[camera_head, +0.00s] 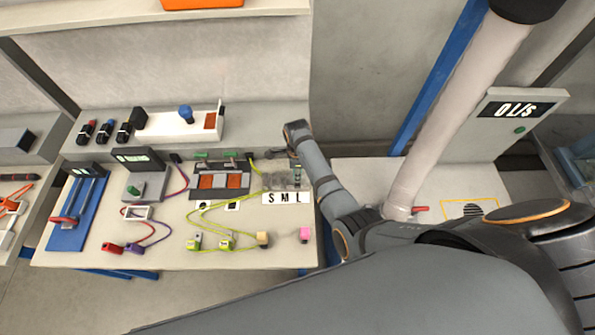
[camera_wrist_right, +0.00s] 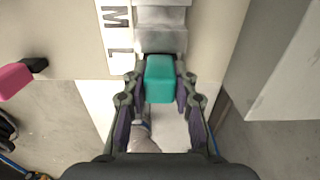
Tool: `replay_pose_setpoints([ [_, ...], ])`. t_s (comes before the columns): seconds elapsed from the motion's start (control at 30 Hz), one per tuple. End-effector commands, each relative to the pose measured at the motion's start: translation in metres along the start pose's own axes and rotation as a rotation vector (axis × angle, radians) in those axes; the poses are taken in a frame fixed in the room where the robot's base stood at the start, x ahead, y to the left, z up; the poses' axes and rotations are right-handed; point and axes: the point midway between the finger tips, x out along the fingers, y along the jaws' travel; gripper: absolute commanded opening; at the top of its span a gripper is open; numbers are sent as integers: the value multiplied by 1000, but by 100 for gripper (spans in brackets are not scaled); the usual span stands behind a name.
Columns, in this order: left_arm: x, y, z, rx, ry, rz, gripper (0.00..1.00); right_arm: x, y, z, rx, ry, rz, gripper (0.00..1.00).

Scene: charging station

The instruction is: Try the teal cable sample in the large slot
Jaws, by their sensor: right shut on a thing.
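The teal cable sample (camera_wrist_right: 159,80) is between the fingers of my right gripper (camera_wrist_right: 159,92) in the right wrist view. Its far end meets or overlaps the grey slot block (camera_wrist_right: 160,40) there; I cannot tell whether any of it is inside a slot. The slot block lies beside the white S M L label (camera_head: 288,198), and the teal sample is at its L end. In the head view my right gripper (camera_head: 296,170) points down over the L end of the block, and the sample is hardly visible. My left gripper is not in view.
A pink sample (camera_head: 304,233) and a tan sample (camera_head: 263,239) lie near the table's front edge. Yellow cables (camera_head: 215,208) run left of the label. A blue board (camera_head: 76,215) lies at the far left. The table's right edge is close to the gripper.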

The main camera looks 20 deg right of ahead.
Motion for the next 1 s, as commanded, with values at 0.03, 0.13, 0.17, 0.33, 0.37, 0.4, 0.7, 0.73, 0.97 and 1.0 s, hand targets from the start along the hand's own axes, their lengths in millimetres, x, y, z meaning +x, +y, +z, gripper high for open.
replay_pose_setpoints([
  [0.03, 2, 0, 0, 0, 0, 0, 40, 2, 0, 0, 0, 0, 0, 0],
  [0.13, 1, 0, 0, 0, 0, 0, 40, 1, 0, 0, 0, 0, -1, 39],
  [0.17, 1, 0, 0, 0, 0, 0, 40, 1, 0, 0, 0, 0, 0, 44],
  [0.33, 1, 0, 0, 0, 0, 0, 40, 1, 0, 0, 0, 0, -1, 54],
  [0.37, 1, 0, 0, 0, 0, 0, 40, 1, 0, 0, 0, 0, -1, 54],
  [0.4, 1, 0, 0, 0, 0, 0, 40, 1, 0, 0, 0, 0, -1, 54],
  [0.7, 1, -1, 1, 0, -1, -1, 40, -23, -1, 0, 0, -2, -5, 54],
  [0.73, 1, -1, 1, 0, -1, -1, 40, -30, -1, 0, 0, -2, -6, 54],
  [0.97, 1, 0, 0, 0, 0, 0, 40, -67, -1, 1, 0, -2, -3, 54],
  [1.0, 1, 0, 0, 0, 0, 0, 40, -70, 0, 0, 0, -1, -1, 54],
])
